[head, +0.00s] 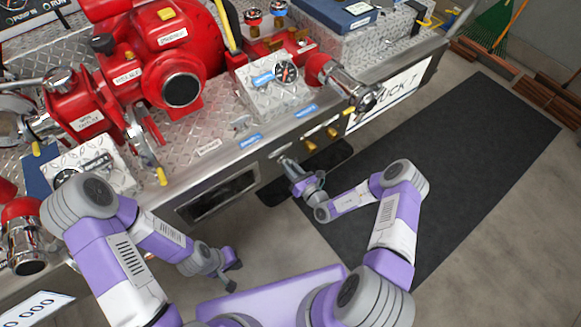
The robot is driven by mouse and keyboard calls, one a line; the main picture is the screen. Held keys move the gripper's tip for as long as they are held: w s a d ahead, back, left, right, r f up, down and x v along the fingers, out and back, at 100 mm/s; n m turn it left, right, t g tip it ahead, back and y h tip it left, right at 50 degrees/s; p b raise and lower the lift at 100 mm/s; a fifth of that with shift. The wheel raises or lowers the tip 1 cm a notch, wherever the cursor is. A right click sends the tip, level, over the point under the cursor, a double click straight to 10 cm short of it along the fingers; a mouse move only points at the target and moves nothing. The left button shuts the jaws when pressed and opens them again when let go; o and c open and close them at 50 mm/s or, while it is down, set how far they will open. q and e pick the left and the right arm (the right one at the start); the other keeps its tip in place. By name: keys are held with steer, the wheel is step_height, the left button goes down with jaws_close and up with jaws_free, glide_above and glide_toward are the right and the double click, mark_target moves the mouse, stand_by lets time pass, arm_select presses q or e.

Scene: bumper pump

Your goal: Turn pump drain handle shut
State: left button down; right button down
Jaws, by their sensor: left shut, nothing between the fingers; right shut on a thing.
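A red pump (150,62) sits on the diamond-plate deck of the truck. My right gripper (283,158) is at the front panel below the deck edge, shut on what seems to be the pump drain handle. The fingers hide most of that handle, so I cannot tell its angle. Two brass-tipped handles (310,145) stick out of the panel just to the right of this gripper. My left gripper (232,278) is low over the floor in front of the truck, shut and empty, apart from everything.
A gauge box (273,90) stands on the deck above the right gripper. A chrome outlet (352,90) sticks out at the right. A dark mat (470,165) covers open floor at the right.

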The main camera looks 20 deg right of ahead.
steer(key=shift+d+f+m+p, duration=0.1)
steer(key=shift+m+p, duration=0.15)
steer(key=shift+m, duration=2.2)
steer(key=shift+d+f+m+p, duration=0.1)
steer(key=shift+f+m+p, duration=0.1)
steer(key=shift+m, duration=2.3)
steer(key=shift+f+m+p, duration=0.1)
steer(key=shift+m+p, duration=0.15)
steer(key=shift+m, duration=2.2)
steer(key=c, duration=1.2)
jaws_free()
steer(key=shift+o, duration=0.2)
steer(key=shift+r, duration=0.1)
